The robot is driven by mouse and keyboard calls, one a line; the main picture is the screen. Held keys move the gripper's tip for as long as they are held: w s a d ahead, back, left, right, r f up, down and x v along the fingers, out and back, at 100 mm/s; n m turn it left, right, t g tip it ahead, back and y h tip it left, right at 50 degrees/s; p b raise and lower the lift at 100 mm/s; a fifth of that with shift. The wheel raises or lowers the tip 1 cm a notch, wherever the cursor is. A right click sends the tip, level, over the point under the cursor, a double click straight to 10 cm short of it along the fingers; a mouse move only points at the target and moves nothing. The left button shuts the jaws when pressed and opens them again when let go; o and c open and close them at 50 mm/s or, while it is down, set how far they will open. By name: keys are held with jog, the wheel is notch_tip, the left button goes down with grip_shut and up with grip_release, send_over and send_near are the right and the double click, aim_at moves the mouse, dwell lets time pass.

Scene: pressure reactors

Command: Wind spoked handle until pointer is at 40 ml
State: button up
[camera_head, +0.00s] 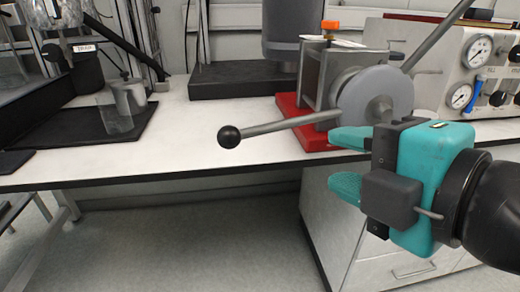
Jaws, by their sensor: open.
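The spoked handle has a grey round hub (376,96) on a metal frame (328,72) over a red base. One spoke (290,125) reaches left and slightly down to a black ball knob (229,137). Another spoke (437,36) rises to the upper right, its end out of view. My gripper (347,162), teal with a black wrist, is open and empty in front of and below the hub, its fingers pointing left. It appears apart from the spoke and knob. The pointer and the ml scale cannot be made out.
A red base plate (289,106) sits near the front edge of the white bench (175,150). A panel with gauges (479,48) stands right. A black tray (70,135) with a metal cup (130,97) is at left. The floor (200,245) before the bench is clear.

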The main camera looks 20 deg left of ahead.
jog(key=p, duration=1.3)
send_near(266, 131)
jog(key=shift+n, duration=0.4)
jog(key=p+x, duration=0.1)
jog(key=x, duration=1.1)
jog(key=shift+w+a, duration=0.15)
jog(key=shift+a, duration=0.05)
jog(key=shift+y, duration=0.3)
grip_shut()
